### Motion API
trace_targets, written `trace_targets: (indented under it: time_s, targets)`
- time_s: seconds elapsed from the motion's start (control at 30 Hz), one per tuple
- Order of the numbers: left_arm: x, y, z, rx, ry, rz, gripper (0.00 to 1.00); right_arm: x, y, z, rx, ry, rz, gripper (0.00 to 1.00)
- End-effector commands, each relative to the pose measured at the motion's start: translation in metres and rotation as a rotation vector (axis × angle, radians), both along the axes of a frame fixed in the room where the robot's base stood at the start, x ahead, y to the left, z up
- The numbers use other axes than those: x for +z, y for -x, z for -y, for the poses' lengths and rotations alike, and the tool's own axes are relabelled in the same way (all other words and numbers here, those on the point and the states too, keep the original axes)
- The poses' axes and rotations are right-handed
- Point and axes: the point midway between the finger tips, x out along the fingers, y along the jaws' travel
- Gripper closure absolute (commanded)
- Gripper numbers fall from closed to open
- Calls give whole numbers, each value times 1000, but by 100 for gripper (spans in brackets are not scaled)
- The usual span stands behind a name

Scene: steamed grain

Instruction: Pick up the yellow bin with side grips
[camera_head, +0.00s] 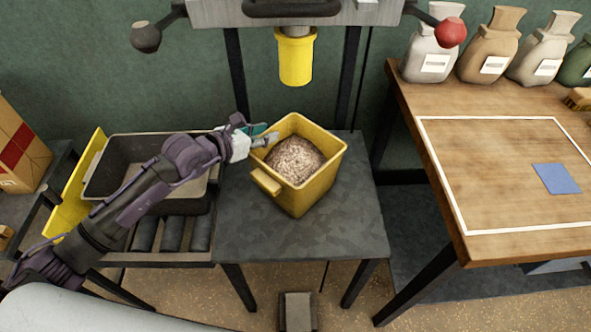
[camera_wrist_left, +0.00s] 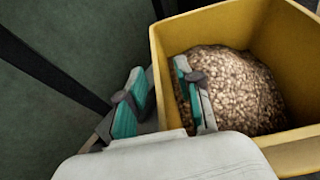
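The yellow bin (camera_head: 318,190), filled with brown grain (camera_head: 296,159), stands upright on a dark grey table. A yellow side grip (camera_head: 266,181) sticks out of its front-left wall. My left gripper (camera_head: 264,135) is at the bin's back-left rim. In the left wrist view, the fingers of my left gripper (camera_wrist_left: 158,75) are apart and straddle the wall of the yellow bin (camera_wrist_left: 205,30). One teal-padded finger is outside the bin, the other inside above the grain (camera_wrist_left: 240,92). I cannot tell whether either pad touches the wall. My right gripper is not in view.
A yellow spout (camera_head: 296,58) hangs from the machine behind the bin. A dark tray (camera_head: 125,150) sits on rollers to the left, under my left arm. A wooden table (camera_head: 500,130) with several sacks stands at right. The grey table (camera_head: 345,245) is bare in front of the bin.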

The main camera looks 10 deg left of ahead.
Motion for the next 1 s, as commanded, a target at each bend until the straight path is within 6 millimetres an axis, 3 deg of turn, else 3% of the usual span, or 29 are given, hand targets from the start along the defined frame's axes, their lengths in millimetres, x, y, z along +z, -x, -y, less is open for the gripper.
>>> trace_targets:
  time_s: [0.33,0.57,0.93,1.0]
  targets:
    - [-4,-9,6,-1,-1,2,66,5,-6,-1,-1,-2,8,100]
    - [-4,-8,6,0,0,1,100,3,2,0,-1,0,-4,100]
    - [-4,-8,5,-1,-2,2,100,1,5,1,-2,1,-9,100]
    - [4,-10,6,0,9,15,100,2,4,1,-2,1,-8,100]
